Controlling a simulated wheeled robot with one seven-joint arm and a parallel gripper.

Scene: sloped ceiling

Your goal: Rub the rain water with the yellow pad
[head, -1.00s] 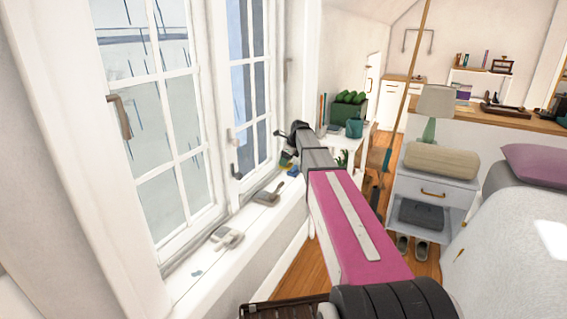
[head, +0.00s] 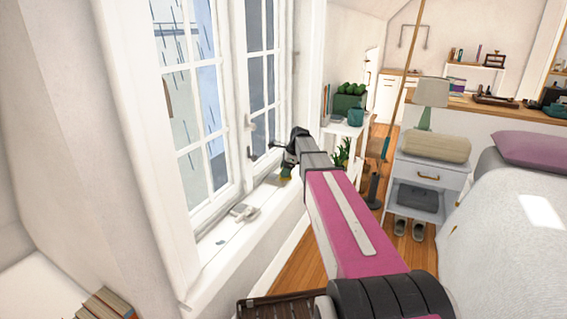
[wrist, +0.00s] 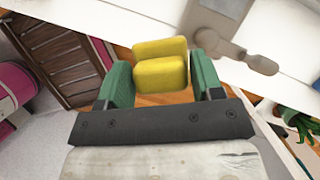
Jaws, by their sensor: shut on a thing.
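The yellow pad (wrist: 160,75) is between the two green fingers of my gripper (wrist: 162,82) in the wrist view. The fingers are shut on it, and it is off the floor beside the white sill. A small bluish-grey patch (head: 221,241), possibly rain water, lies on the near part of the window sill (head: 250,232). My gripper is well beyond this patch.
Grey window hardware (head: 243,212) sits on the sill between the patch and my gripper. The window (head: 190,110) stands left of the sill, with rain outside. A white stand with a plant box (head: 348,104) is beyond. A brown slatted item (head: 268,307) is below.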

